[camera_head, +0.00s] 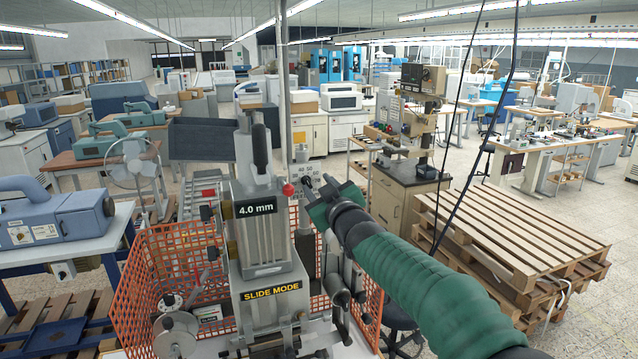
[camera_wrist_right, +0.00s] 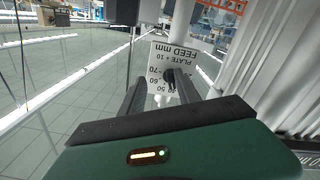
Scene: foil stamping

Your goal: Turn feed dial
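The feed dial is a small black knob (camera_wrist_right: 170,78) on a white plate (camera_wrist_right: 172,58) lettered "FEED mm", which appears upside down in the right wrist view. In the head view the numbered plate (camera_head: 303,168) sits on the right side of the stamping machine (camera_head: 268,225). My right gripper (camera_head: 308,186) reaches in from the right, close to the plate. In the wrist view its two dark fingers (camera_wrist_right: 160,85) are apart, with the knob between or just beyond their tips. I cannot tell whether they touch it. My left gripper is not in view.
The machine has a red-tipped lever (camera_head: 288,189), a "4.0 mm" label and a "SLIDE MODE" label. Orange mesh guards (camera_head: 165,275) surround it. Wooden pallets (camera_head: 515,240) are stacked at the right. A blue machine (camera_head: 50,215) stands at the left.

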